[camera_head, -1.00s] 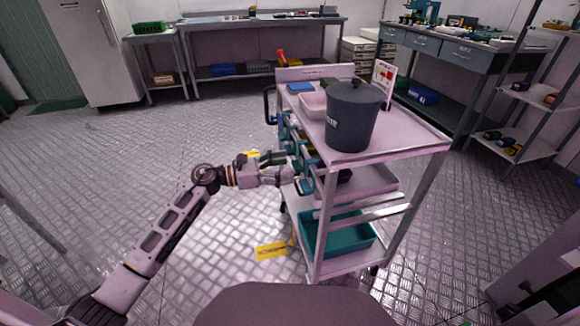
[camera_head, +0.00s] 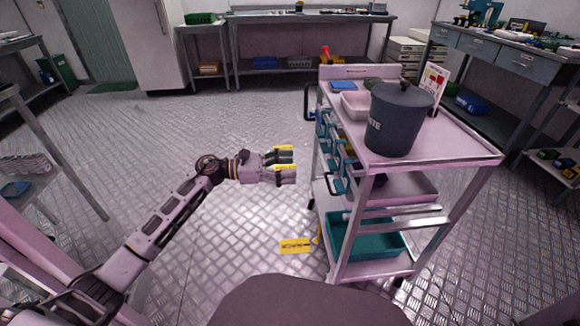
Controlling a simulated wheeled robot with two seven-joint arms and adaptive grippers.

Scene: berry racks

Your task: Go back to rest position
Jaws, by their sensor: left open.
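My left gripper (camera_head: 290,161) is open and empty, with its two yellow-marked fingers apart. It is held out over the floor, left of the cart (camera_head: 455,150), with a gap between the fingertips and the cart's side. My left arm comes in from the lower left and is stretched forward. My right gripper is not in view.
The cart carries a dark lidded bin (camera_head: 396,120), a pale tray (camera_head: 356,105) and a teal tray (camera_head: 368,244) below. Teal holders hang on its left side. Yellow floor tape (camera_head: 296,246) lies near it. Benches line the back. Open floor (camera_head: 150,130) lies left.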

